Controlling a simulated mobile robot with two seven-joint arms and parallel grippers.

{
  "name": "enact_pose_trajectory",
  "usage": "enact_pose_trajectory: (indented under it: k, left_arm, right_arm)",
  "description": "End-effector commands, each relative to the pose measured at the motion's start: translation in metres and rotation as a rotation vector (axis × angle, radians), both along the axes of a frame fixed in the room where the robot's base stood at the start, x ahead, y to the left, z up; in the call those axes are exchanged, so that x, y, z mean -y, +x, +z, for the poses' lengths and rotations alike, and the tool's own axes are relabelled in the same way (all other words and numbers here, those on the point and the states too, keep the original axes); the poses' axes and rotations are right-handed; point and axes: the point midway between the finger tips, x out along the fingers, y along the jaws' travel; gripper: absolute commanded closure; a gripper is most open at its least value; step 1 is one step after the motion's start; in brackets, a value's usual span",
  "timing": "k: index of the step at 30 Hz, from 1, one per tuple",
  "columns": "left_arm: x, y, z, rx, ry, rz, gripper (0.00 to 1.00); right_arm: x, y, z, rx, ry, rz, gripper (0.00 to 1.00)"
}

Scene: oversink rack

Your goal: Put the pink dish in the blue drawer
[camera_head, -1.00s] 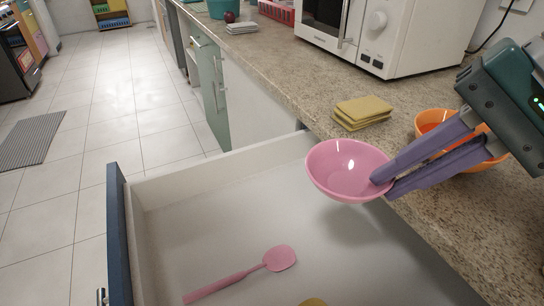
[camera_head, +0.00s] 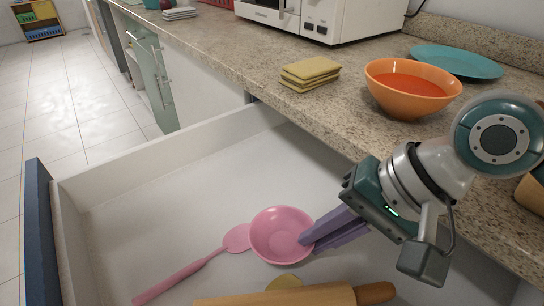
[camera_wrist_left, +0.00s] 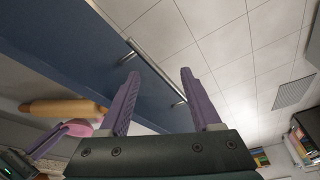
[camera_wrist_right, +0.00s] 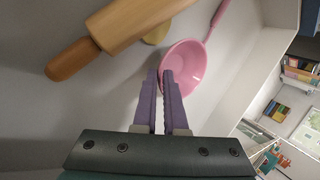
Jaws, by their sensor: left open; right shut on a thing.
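The pink dish (camera_head: 281,232) is a small round bowl, low inside the open drawer, upright or nearly so. My right gripper (camera_head: 312,238) is shut on its rim; the right wrist view shows the fingers (camera_wrist_right: 165,78) pinching the edge of the dish (camera_wrist_right: 187,66). Whether the dish touches the drawer floor I cannot tell. The drawer has a blue front (camera_head: 42,235) and a white inside (camera_head: 150,185). In the left wrist view my left gripper (camera_wrist_left: 160,75) is open and empty, near the blue front (camera_wrist_left: 75,60) and its metal handle (camera_wrist_left: 150,65).
A pink spatula (camera_head: 190,270), a rolling pin (camera_head: 290,295) and a yellowish item (camera_head: 285,281) lie in the drawer beside the dish. On the counter are yellow sponges (camera_head: 310,72), an orange bowl (camera_head: 410,85), a teal plate (camera_head: 455,61) and a microwave (camera_head: 335,18). The drawer's back left is clear.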

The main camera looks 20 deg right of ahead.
Motion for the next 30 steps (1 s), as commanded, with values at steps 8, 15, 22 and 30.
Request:
enact_pose_trajectory:
  k: [8, 15, 22, 30]
  left_arm:
    - [0.0, 0.0, -0.008, 0.0, -0.001, 0.001, 0.35]
    - [0.0, 0.0, -0.008, 0.0, -0.001, 0.001, 0.35]
    - [0.0, 0.0, -0.008, 0.0, -0.001, 0.001, 0.35]
    - [0.0, 0.0, -0.002, 0.0, -0.001, 0.001, 0.35]
  right_arm:
    - [0.0, 0.0, -0.018, 0.001, -0.001, 0.0, 1.0]
    - [0.0, 0.0, -0.018, 0.0, -0.002, 0.0, 0.75]
    - [0.0, 0.0, -0.018, 0.001, -0.001, 0.0, 0.6]
    - [0.004, -0.003, -0.008, 0.001, -0.001, 0.0, 0.6]
